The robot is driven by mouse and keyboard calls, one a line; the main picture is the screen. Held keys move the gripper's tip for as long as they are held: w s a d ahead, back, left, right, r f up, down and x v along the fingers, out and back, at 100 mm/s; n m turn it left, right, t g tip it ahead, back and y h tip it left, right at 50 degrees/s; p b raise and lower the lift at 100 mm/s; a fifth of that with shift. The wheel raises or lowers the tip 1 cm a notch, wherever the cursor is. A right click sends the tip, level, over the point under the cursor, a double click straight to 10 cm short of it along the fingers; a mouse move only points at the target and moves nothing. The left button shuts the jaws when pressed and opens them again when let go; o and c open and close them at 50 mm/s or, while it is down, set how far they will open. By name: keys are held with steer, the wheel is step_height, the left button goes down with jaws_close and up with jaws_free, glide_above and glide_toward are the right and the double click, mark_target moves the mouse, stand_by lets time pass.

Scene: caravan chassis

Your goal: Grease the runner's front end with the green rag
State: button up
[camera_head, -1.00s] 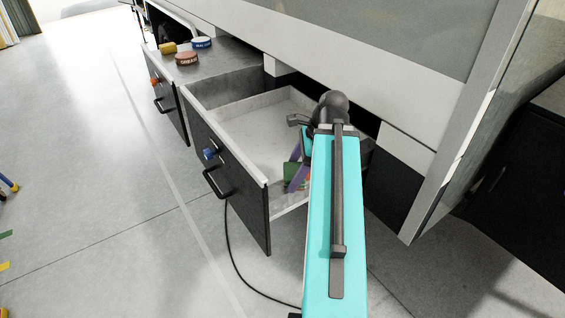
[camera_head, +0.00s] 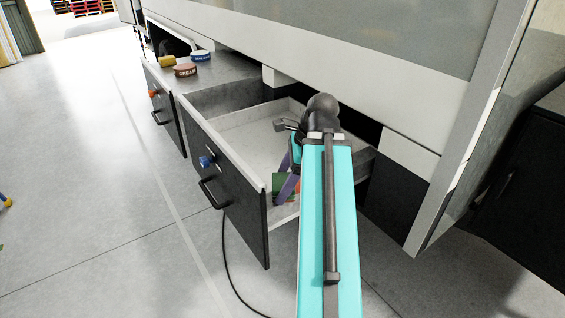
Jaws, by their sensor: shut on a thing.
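The green rag (camera_head: 281,186) shows in the head view between the purple fingers of my gripper (camera_head: 286,182). My gripper is shut on it, low inside the open drawer (camera_head: 228,168), near the drawer's right-hand side. My turquoise arm covers part of the gripper and much of that side. A dark strip (camera_head: 362,166) that may be the runner shows right of my arm. The runner's front end is hidden or cannot be made out, so I cannot tell whether the rag touches it.
A brown-red tin (camera_head: 186,70), a white-and-blue tin (camera_head: 202,56) and a yellow piece (camera_head: 167,61) stand on the left cabinet top. The drawer front has a blue knob (camera_head: 207,161) and black handle (camera_head: 217,193). A black cable (camera_head: 227,262) lies on open floor.

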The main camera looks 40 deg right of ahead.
step_height(320, 180, up, 2)
steer(key=shift+s+a+r+p, duration=0.1)
steer(key=shift+s+p, duration=0.05)
steer(key=shift+p, duration=0.2)
step_height(320, 180, up, 5)
steer(key=p, duration=0.5)
steer(key=shift+r+p, duration=0.35)
steer(key=shift+p, duration=0.1)
steer(key=shift+f, duration=0.1)
